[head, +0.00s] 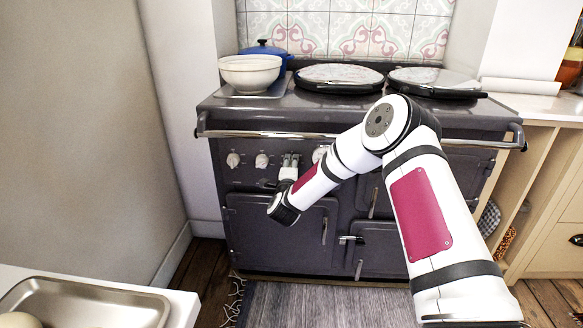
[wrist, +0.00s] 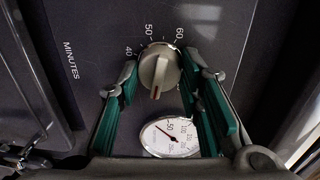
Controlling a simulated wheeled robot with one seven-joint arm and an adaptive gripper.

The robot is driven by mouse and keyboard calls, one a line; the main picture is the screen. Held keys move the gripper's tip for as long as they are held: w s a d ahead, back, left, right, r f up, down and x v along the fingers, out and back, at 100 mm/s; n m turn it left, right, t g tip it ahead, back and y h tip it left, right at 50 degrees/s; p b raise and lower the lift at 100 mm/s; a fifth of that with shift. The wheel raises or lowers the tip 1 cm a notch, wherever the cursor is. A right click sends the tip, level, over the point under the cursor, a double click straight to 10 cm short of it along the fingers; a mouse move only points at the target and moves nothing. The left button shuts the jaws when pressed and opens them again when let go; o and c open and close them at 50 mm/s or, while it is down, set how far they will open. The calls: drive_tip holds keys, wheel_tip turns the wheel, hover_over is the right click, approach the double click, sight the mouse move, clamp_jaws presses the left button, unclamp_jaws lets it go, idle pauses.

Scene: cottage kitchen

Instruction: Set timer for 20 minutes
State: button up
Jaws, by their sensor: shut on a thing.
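The timer knob (wrist: 160,66) is a round, pale metal dial on the dark stove front, in the middle of the wrist view. The marks 40, 50 and 60 show around its upper side, with the word MINUTES to the left. Its raised grip bar points down in that view; the lower marks are hidden or not readable. My gripper (wrist: 160,72) has its green-padded fingers on either side of the knob and is shut on it. In the head view my gripper (head: 290,162) is at the stove's control panel, and covers the knob there.
Two other knobs (head: 247,160) sit left of my gripper. A temperature gauge (wrist: 171,136) lies close beside the timer knob. A chrome rail (head: 270,134) runs above the panel. A white bowl (head: 250,74) and a blue pot (head: 264,48) stand on the stove.

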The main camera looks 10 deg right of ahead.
drive_tip(key=o, duration=1.2)
drive_tip(key=shift+c, duration=0.2)
drive_tip(key=v, duration=1.2)
drive_tip(key=shift+w+a, duration=0.1)
